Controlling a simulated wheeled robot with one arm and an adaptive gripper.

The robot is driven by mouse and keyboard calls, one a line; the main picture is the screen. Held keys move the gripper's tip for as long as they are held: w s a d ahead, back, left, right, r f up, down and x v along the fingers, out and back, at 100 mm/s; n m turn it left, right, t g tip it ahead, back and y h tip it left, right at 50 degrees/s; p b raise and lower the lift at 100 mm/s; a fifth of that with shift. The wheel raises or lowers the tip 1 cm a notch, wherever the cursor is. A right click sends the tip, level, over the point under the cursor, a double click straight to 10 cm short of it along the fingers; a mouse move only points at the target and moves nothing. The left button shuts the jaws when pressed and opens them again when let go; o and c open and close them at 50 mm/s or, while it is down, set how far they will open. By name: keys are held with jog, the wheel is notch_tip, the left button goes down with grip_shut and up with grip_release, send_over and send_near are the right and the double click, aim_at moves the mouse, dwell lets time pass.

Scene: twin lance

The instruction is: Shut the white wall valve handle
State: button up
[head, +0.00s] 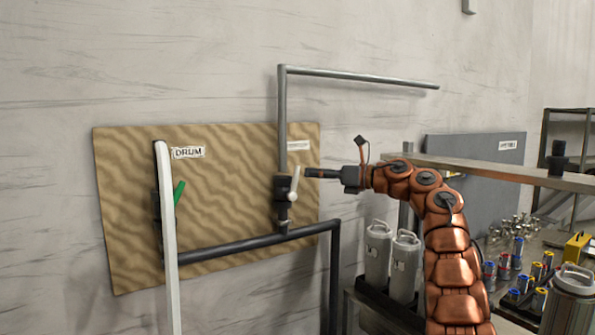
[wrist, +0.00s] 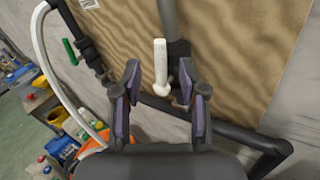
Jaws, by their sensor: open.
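The white valve handle (head: 294,184) sits on a dark valve body (head: 282,212) in a grey vertical pipe, in front of a brown wall panel. In the head view it points up, leaning slightly right. In the wrist view the white handle (wrist: 160,62) stands between and beyond my two fingertips, with a gap on both sides. My gripper (head: 312,173) is open, just right of the handle, coming from the right. It also shows in the wrist view (wrist: 160,78), with purple pads facing each other. I cannot tell the exact depth between fingertips and handle.
A green-handled valve (head: 179,191) and a white hose (head: 165,230) are at the left, by a DRUM label. A dark horizontal pipe (head: 250,247) runs below the white handle. White canisters (head: 378,254) and a cluttered table stand at the right.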

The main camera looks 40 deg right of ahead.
aim_at(297, 171)
jog(key=p+x, duration=0.2)
jog(key=x, duration=0.4)
jog(key=shift+c, duration=0.3)
grip_shut()
dwell(0.4)
